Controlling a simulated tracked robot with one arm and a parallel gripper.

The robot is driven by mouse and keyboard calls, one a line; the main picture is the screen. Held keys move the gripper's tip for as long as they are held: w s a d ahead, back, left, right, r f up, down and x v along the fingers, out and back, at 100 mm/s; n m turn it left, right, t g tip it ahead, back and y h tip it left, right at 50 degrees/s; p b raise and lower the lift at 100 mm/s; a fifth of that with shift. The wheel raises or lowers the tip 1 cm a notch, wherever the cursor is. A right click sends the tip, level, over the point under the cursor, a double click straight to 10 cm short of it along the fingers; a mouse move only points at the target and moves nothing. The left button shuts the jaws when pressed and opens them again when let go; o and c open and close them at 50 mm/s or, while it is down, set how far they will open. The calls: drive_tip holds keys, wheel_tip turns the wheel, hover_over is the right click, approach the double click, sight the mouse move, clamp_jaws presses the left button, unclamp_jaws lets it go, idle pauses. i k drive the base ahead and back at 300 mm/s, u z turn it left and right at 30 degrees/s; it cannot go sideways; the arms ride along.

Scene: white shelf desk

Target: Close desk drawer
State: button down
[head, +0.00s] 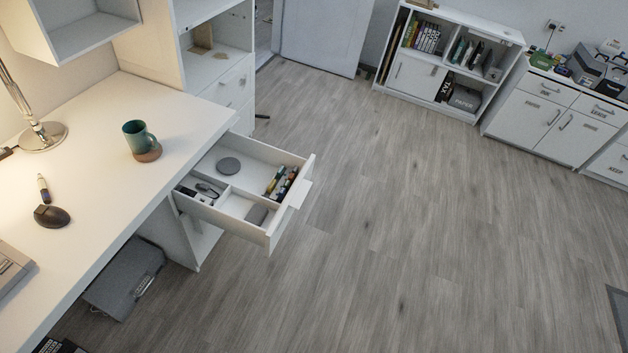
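The desk drawer (278,230) is pulled out from under the right end of the white desk (115,185). It is white, with dividers inside. It holds a round grey disc (228,166), small items at the left and several coloured objects (281,183) near its front panel. A pale handle juts from the outer face of the front panel. My gripper is not in view.
A green mug (138,135) stands on a brown coaster, with a lamp (42,135) and a dark mouse (51,216) on the desk. A grey case (125,278) lies beneath the desk. Bookshelf (450,60) and cabinets (555,115) line the back. The wooden floor (420,230) is clear.

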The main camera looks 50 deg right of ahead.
sight(260, 162)
drive_tip(key=z, duration=0.35)
drive_tip(key=i, duration=1.1)
drive_tip(key=z, duration=0.5)
